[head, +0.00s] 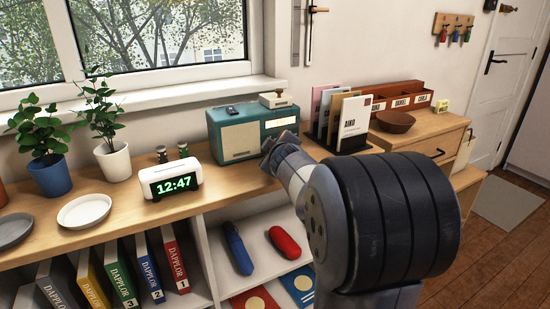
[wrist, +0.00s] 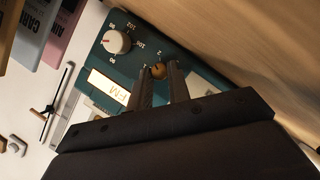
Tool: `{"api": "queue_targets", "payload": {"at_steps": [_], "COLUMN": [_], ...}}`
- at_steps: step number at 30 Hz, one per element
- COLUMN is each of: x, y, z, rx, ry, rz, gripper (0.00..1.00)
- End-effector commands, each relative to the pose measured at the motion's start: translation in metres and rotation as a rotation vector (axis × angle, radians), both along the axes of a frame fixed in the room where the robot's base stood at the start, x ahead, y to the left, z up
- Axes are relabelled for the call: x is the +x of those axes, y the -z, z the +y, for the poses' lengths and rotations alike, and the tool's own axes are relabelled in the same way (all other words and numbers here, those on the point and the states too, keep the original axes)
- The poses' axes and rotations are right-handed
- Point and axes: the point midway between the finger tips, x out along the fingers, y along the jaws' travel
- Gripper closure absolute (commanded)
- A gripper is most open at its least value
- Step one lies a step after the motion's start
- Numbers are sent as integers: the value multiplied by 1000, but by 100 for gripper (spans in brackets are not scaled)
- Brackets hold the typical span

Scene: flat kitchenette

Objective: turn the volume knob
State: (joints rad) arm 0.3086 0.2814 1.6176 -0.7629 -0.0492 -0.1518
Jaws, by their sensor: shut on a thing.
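The teal radio (head: 228,137) stands on the wooden counter under the window, and its front also shows in the wrist view (wrist: 114,70). A small brass-coloured knob (wrist: 158,71), with a small numbered scale beside it, is on the front. My gripper (wrist: 161,78) is shut on this knob, with one finger on each side. A larger white knob (wrist: 117,42) with a frequency scale sits apart from my fingers. In the head view my gripper (head: 282,150) is in front of the radio's right part, and my arm hides the small knob.
A white clock (head: 175,178) reading 12:47 stands left of the radio. A letter rack (head: 347,141) with cards and a brown bowl (head: 396,121) stand to its right. Potted plants and plates are farther left. Shelves below hold binders and a red case (head: 285,242).

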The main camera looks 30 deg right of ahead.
Motion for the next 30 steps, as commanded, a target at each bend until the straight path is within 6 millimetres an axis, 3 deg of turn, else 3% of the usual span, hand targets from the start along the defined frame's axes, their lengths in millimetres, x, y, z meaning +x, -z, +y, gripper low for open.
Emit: {"api": "queue_targets", "payload": {"at_steps": [18, 19, 27, 30], "x": [0, 0, 0, 0], "y": [0, 0, 0, 0], "z": [1, 1, 1, 0], "rx": [-29, -29, -28, -28], "ry": [-2, -2, -1, -1], "rz": [-1, -1, -1, -1], "gripper": [100, 81, 60, 60]}}
